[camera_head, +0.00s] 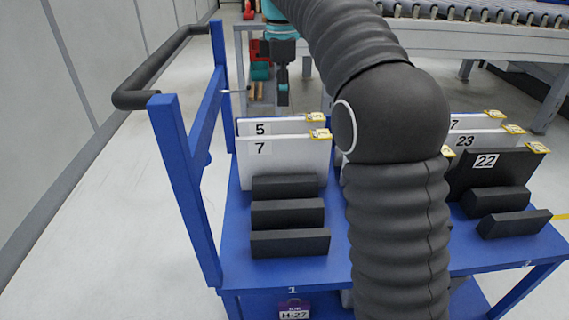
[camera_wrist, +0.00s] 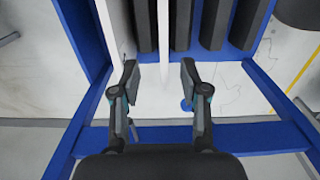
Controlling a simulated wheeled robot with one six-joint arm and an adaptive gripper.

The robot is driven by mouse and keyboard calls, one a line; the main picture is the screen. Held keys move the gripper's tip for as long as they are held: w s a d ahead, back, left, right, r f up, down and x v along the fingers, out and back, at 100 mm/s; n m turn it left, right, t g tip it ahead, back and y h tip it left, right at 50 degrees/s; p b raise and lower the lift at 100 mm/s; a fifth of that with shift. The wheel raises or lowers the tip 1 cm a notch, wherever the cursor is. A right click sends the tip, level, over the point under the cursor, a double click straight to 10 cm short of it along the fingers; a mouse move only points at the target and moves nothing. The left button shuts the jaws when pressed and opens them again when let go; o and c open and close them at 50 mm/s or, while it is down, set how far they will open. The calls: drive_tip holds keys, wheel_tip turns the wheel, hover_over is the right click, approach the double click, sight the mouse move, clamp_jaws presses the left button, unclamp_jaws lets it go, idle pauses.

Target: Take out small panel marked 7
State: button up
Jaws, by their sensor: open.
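The white panel marked 7 (camera_head: 290,160) stands upright on the blue cart, in front of the white panel marked 5 (camera_head: 244,130). A yellow tag sits on its top right corner. In the wrist view my gripper (camera_wrist: 160,75) is open, with one finger on each side of a thin white panel edge (camera_wrist: 163,30), which appears to be panel 7. I cannot tell whether either finger touches it. Its number is hidden there.
Several black slotted blocks (camera_head: 288,214) line the blue cart (camera_head: 240,275). Panels marked 23 (camera_head: 465,141) and 22 (camera_head: 485,160) stand at the right. A blue post and black handle (camera_head: 165,65) rise at the left. My arm hides the cart's middle. A roller conveyor (camera_head: 480,30) is behind.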

sight(285, 136)
wheel_tip(285, 136, down, 7)
drive_tip(key=shift+f+b, duration=0.1)
drive_tip(key=shift+b, duration=0.55)
drive_tip(key=shift+s+d+f+b, duration=0.15)
drive_tip(key=shift+s+f+b, duration=0.1)
drive_tip(key=shift+f, duration=1.05)
drive_tip(key=shift+s+d+f+b, duration=0.1)
drive_tip(key=shift+f+b, duration=0.15)
drive_tip(key=shift+f, duration=1.05)
clamp_jaws()
